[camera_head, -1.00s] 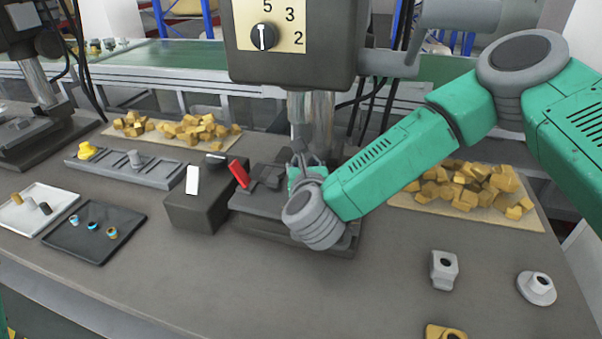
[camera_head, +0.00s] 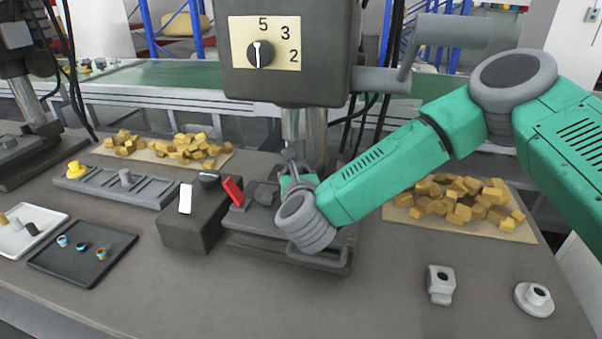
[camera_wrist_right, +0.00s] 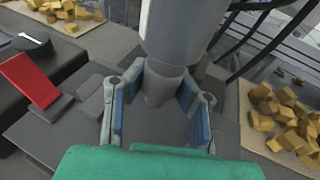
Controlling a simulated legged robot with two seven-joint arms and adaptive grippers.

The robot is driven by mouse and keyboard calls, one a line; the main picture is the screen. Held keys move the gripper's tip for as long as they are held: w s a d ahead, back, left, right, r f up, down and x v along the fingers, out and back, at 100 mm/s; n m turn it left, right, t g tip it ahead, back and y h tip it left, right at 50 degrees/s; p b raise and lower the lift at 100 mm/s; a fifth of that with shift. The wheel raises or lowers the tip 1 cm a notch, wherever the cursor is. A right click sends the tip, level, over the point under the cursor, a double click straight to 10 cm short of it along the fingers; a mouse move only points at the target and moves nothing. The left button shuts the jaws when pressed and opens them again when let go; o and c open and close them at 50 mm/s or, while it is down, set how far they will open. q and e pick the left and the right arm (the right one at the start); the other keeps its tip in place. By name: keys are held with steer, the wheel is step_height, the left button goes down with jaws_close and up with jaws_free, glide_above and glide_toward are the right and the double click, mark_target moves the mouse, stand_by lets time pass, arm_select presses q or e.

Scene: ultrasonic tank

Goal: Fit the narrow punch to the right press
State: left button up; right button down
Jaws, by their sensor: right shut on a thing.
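The right press has a dark head (camera_head: 290,50) with a numbered dial (camera_head: 260,54) and a shiny ram (camera_head: 304,128) below it. My right gripper (camera_head: 293,170) is at the ram's lower end, above the press bed. In the right wrist view the gripper's blue-padded fingers (camera_wrist_right: 155,108) are around a short grey cylindrical punch (camera_wrist_right: 162,84). The punch stands upright directly under the ram (camera_wrist_right: 185,28) and appears to meet it. I cannot tell whether it is seated inside. My left gripper is not in view.
A control box (camera_head: 190,228) with a red lever (camera_head: 233,190) stands left of the press bed. A grey rack (camera_head: 105,182) holds a yellow piece and a grey piece. Trays with small parts lie front left. Two grey fittings (camera_head: 441,284) (camera_head: 535,298) stand front right; the front middle is clear.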

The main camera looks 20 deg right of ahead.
steer(key=shift+a+r, duration=0.3)
steer(key=shift+a, duration=0.6)
steer(key=shift+s+d, duration=0.1)
steer(key=shift+d, duration=0.6)
steer(key=shift+d+r, duration=0.15)
steer(key=shift+r, duration=0.1)
steer(key=shift+d, duration=0.55)
